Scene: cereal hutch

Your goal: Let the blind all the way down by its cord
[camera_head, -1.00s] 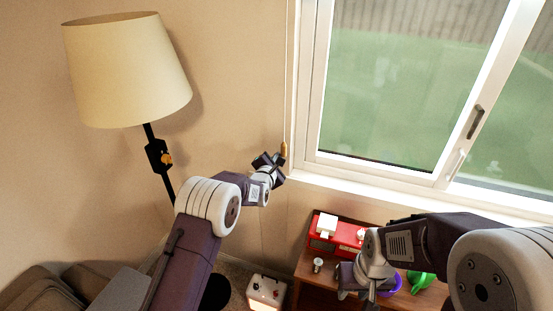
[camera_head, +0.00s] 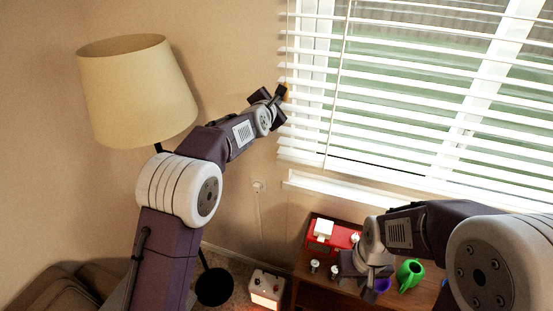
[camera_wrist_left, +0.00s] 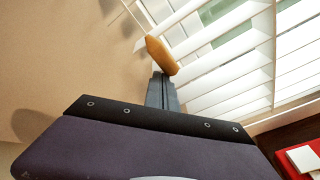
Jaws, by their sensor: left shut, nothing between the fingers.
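The white slatted blind (camera_head: 400,95) hangs across the window, its slats spread out, with its bottom edge just above the white sill (camera_head: 340,187) in the head view. The tan cord tassel (camera_head: 287,91) shows at the blind's left edge, and in the left wrist view (camera_wrist_left: 160,55) it sits just beyond the fingertips. My left gripper (camera_head: 279,93) is shut beside the tassel; whether it touches it I cannot tell. The thin cord is hard to make out. My right gripper (camera_head: 362,284) is over the low table, its fingers mostly hidden.
A floor lamp (camera_head: 138,90) stands at the left, close to my left arm. The low wooden table (camera_head: 314,287) holds a red box-like item (camera_head: 333,237), a green jug (camera_head: 410,274) and a purple item (camera_head: 382,285). A white box (camera_head: 266,288) stands on the floor.

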